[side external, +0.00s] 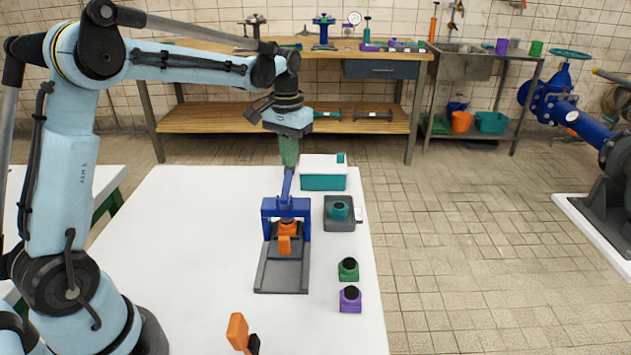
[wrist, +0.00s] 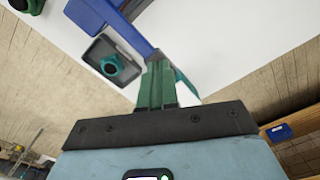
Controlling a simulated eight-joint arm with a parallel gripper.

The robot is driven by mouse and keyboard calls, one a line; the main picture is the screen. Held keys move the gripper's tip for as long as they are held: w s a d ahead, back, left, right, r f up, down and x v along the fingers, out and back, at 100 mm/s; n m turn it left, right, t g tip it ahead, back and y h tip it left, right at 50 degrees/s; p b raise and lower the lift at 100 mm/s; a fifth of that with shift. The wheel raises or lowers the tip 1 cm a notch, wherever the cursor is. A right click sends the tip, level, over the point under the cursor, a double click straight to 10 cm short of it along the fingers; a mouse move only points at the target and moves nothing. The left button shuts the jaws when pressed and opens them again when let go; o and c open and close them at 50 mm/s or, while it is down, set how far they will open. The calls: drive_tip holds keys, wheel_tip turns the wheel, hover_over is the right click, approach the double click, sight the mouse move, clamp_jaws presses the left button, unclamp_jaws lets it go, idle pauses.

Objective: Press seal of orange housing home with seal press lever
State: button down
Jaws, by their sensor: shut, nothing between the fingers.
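The blue seal press (side external: 287,208) stands on its grey base (side external: 281,279) on the white table. Its blue lever (side external: 288,184) points up and also shows in the wrist view (wrist: 122,27). The orange housing (side external: 285,243) sits in the press under the ram; its seal is mostly hidden by the press. My gripper (side external: 289,164) has green fingers, shut and empty, at the upper end of the lever. In the wrist view the fingers (wrist: 156,66) meet the lever's end in the picture; I cannot tell whether they touch it.
A teal and white box (side external: 323,181) stands just behind the press. A teal housing (side external: 340,212) sits on a grey block to its right. A green housing (side external: 348,271), a purple housing (side external: 350,301) and an orange-handled tool (side external: 238,332) are nearer. The table left of the press is clear.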

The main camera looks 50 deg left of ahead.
drive_tip(key=shift+f, duration=1.8)
wheel_tip(320, 180, up, 12)
idle(1.0)
